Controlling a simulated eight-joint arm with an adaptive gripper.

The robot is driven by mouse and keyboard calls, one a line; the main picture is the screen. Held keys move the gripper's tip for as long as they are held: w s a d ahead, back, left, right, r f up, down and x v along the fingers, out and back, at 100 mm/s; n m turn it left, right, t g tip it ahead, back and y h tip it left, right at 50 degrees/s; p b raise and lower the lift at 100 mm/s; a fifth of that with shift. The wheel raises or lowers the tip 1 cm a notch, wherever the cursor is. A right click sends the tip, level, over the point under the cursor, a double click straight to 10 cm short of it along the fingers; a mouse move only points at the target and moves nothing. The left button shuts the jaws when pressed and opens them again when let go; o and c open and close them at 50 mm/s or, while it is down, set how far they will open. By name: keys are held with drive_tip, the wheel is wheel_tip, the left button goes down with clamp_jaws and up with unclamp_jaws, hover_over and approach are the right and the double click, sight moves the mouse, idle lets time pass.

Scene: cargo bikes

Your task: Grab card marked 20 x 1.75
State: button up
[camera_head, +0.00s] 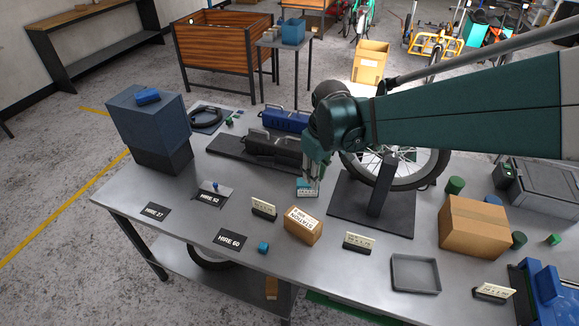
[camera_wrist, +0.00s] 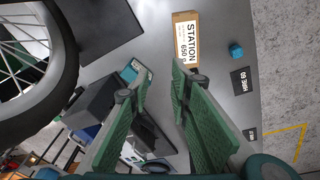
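No card's marking reads clearly as 20 x 1.75. Cream cards with small, unreadable print stand in dark holders: one left of the carton (camera_head: 264,207), one right of it (camera_head: 360,241), and one at the front right (camera_head: 493,291). A small teal-and-white item (camera_head: 307,188) sits just below my gripper (camera_head: 311,177); it also shows beside the left fingertip in the wrist view (camera_wrist: 135,70). I cannot tell whether it is a card or touches the finger. In the wrist view my gripper (camera_wrist: 160,80) is open, with nothing seen between the fingertips.
A STATION carton (camera_head: 303,225) stands near the gripper. A wheel (camera_head: 405,165) on a black stand, a brown box (camera_head: 473,228) and a grey tray (camera_head: 415,273) are to the right. Black HIRE plates (camera_head: 232,239) lie at front left. A blue-grey box (camera_head: 148,128) stands far left.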

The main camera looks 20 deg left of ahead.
drive_tip(key=a+f+n, duration=0.2)
drive_tip(key=a+f, duration=0.4)
drive_tip(key=a, duration=0.3)
drive_tip(key=n+g+h, duration=0.1)
drive_tip(key=n+g, duration=0.1)
drive_tip(key=n, duration=0.1)
hover_over(263, 202)
wheel_tip(263, 202, down, 6)
drive_tip(key=shift+d+f+p, duration=0.15)
drive_tip(key=shift+p, duration=0.3)
drive_tip(key=shift+f+m, duration=0.3)
drive_tip(key=shift+f, duration=1)
drive_tip(key=shift+f, duration=0.1)
drive_tip(key=shift+w+f, duration=0.1)
drive_tip(key=shift+f, duration=2.4)
clamp_jaws()
